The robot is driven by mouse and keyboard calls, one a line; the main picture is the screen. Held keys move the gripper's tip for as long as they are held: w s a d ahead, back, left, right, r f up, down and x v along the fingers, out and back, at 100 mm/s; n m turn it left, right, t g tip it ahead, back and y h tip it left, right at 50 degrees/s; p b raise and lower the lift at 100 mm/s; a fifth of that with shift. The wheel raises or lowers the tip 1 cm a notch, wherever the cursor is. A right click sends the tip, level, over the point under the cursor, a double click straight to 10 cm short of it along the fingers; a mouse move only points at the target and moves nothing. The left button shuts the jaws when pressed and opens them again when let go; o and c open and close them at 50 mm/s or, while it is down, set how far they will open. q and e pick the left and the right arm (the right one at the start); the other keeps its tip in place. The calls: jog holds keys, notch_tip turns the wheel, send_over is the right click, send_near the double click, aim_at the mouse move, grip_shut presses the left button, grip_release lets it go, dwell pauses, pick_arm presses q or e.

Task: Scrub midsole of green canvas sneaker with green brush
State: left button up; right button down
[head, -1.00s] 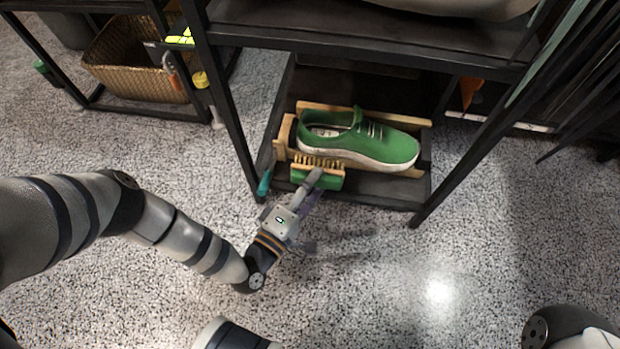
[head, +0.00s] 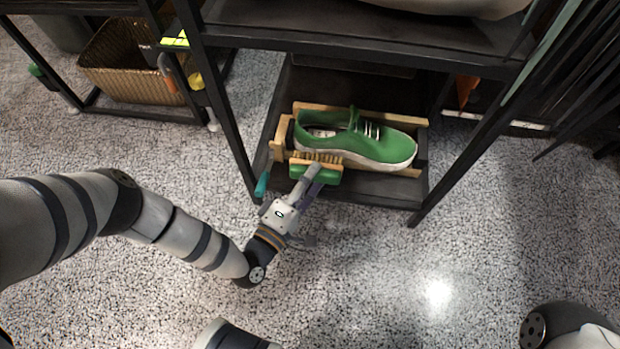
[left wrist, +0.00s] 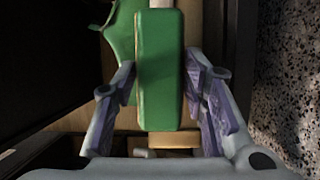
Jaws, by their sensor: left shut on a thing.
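The green sneaker (head: 358,137) with a white midsole (head: 385,165) lies on its side-on length in a wooden holder (head: 282,140) on the low dark shelf, toe to the right. My left gripper (head: 310,178) is shut on the green brush (head: 318,172), in front of the sneaker. The brush's tan bristles face the midsole near the heel; whether they touch it I cannot tell. In the left wrist view the brush (left wrist: 160,70) stands between the two fingers, with part of the green sneaker (left wrist: 120,45) behind it. My right gripper is not in view.
Black shelf posts (head: 222,100) stand left and right of the low shelf (head: 375,188), with an upper shelf (head: 360,45) above the sneaker. A wicker basket (head: 125,65) is at the back left. The speckled floor in front is clear.

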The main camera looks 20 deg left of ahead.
pick_arm(q)
jog(key=shift+w, duration=0.45)
